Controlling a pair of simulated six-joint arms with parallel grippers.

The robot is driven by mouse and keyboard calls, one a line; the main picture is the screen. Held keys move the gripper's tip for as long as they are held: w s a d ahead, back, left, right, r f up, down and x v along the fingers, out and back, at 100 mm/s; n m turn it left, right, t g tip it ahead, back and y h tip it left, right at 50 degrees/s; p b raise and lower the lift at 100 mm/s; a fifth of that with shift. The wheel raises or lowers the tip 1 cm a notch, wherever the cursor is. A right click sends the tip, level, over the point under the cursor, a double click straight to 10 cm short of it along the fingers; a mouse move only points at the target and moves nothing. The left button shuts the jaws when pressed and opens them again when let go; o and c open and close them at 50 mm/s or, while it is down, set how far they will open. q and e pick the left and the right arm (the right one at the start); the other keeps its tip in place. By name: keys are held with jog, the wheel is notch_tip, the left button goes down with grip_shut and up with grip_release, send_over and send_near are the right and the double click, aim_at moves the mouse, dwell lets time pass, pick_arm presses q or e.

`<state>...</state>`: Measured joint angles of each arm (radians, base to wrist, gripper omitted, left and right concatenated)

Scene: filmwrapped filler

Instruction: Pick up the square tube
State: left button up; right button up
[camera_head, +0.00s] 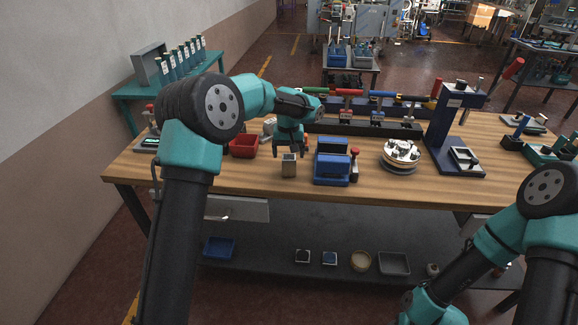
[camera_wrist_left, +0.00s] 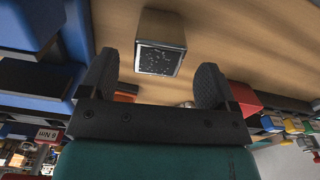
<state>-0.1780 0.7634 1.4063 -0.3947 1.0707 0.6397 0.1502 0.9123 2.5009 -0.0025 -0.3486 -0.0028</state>
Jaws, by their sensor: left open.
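The square tube (camera_head: 289,165) stands upright on the wooden workbench (camera_head: 230,176), left of the blue box. It is a small tan-grey block with a square top. In the left wrist view the square tube (camera_wrist_left: 162,30) shows a dark, speckled square end with a pale rim. My left gripper (camera_head: 291,150) is above and just behind it, pointing down. In the left wrist view the gripper (camera_wrist_left: 158,70) is open, with its fingers spread wider than the tube and nothing held. My right arm is at the lower right; its gripper does not show.
A blue box (camera_head: 331,168) stands close on the tube's right, and a red bin (camera_head: 243,147) on its left. A round fixture (camera_head: 401,152) and a dark blue press (camera_head: 446,125) stand farther right. The bench's front strip is clear.

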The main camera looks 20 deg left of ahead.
aim_at(289, 157)
pick_arm(q)
jog(key=shift+d+f, duration=0.1)
jog(key=shift+f, duration=2.55)
jog(key=shift+r, duration=0.1)
jog(key=c, duration=1.2)
